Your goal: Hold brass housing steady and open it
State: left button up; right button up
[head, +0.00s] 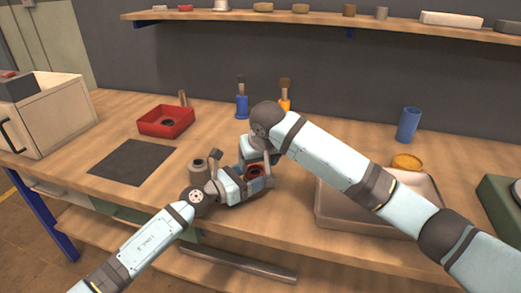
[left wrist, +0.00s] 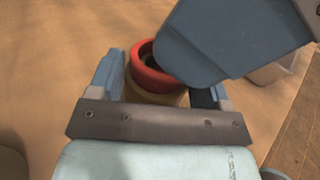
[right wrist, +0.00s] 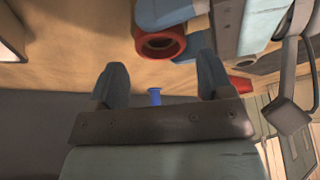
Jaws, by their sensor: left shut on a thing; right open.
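The brass housing (left wrist: 165,97) is between the fingers of my left gripper (left wrist: 158,92), which is shut on it. A thick red ring (left wrist: 145,70) with a dark centre sits on its top; it also shows in the head view (head: 256,170) and the right wrist view (right wrist: 162,42). Most of the brass body is hidden by the fingers and palm. My right gripper (right wrist: 160,72) is open and empty, its fingers apart from each other and near the red ring. In the left wrist view a blue-grey part of my right gripper covers the ring's right side.
A grey cylinder (head: 198,168) stands left of the housing. A dark mat (head: 128,163) and red box (head: 152,124) lie further left. Blue (head: 242,106) and orange (head: 285,103) brush holders stand behind. A shallow tray (head: 325,212) and blue cup (head: 408,125) are to the right.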

aim_at(256, 169)
jog(key=shift+x, duration=2)
jog(key=shift+c, duration=0.5)
jog(key=c, duration=0.7)
jog(key=shift+r, duration=0.25)
jog(key=shift+r, duration=0.9)
pick_arm(q)
jog(key=o, duration=1.3)
pick_arm(e)
notch_tip(256, 169, up, 4)
